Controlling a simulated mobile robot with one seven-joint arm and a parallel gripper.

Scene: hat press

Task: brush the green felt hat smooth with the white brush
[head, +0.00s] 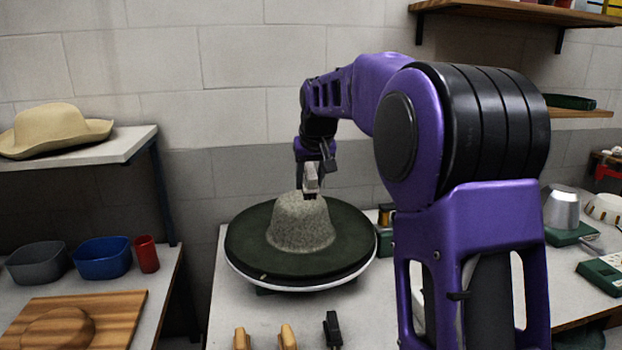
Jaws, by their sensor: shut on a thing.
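The green felt hat (250,250) has a wide dark green brim and a speckled grey-green crown. It sits crown up on a round support with a white rim, on the middle table. My gripper (311,166) is above the crown, a little right of its middle. It is shut on the white brush (311,179), whose dark lower edge is at the top of the crown. I cannot tell if the brush touches the felt. My arm hides part of the table to the right of the hat.
Two tan-handled brushes (286,337) and a black-handled one (333,330) lie in front of the hat. A straw hat (52,130) is on the left shelf (122,143). Bowls, a red cup (146,254) and a wooden board (115,308) are on the left table. A metal pot (562,208) stands right.

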